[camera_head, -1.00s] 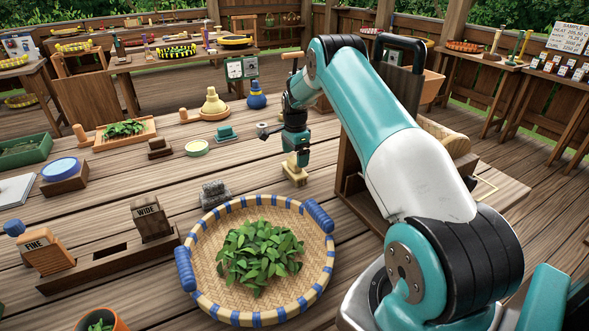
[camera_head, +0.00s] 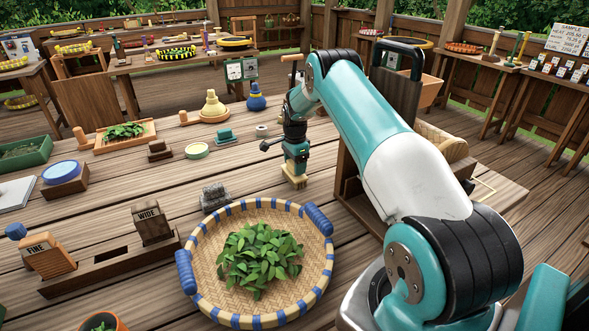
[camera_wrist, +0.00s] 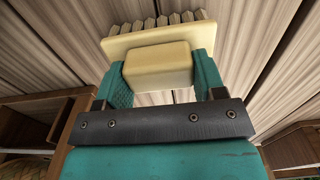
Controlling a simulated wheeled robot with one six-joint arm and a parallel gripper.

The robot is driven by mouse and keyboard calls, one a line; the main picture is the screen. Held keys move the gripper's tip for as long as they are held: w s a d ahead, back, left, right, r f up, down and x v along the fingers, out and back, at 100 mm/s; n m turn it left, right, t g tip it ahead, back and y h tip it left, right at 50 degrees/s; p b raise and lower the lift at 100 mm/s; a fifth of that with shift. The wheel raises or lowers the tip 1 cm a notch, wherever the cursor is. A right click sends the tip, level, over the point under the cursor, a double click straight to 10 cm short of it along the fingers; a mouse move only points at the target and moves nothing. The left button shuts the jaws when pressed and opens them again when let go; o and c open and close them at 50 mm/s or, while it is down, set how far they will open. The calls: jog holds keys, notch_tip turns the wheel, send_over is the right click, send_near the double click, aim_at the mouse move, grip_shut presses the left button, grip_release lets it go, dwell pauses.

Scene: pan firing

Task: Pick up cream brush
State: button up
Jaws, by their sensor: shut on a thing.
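The cream brush (camera_wrist: 158,66) is between the two teal fingers of my gripper (camera_wrist: 161,78) in the wrist view. The fingers are shut on its block-shaped back, and its row of bristles points away from my gripper. In the head view the brush (camera_head: 293,181) shows below my gripper (camera_head: 296,170), close to the wooden table. I cannot tell whether the bristles touch the table.
A round woven basket with blue trim (camera_head: 205,262) holding green leaves stands in front of my gripper. A grey brush-like block (camera_head: 214,196) lies to the left. A wooden box (camera_head: 350,185) stands close on the right.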

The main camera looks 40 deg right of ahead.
notch_tip(320, 180, up, 28)
jog(key=b, duration=0.3)
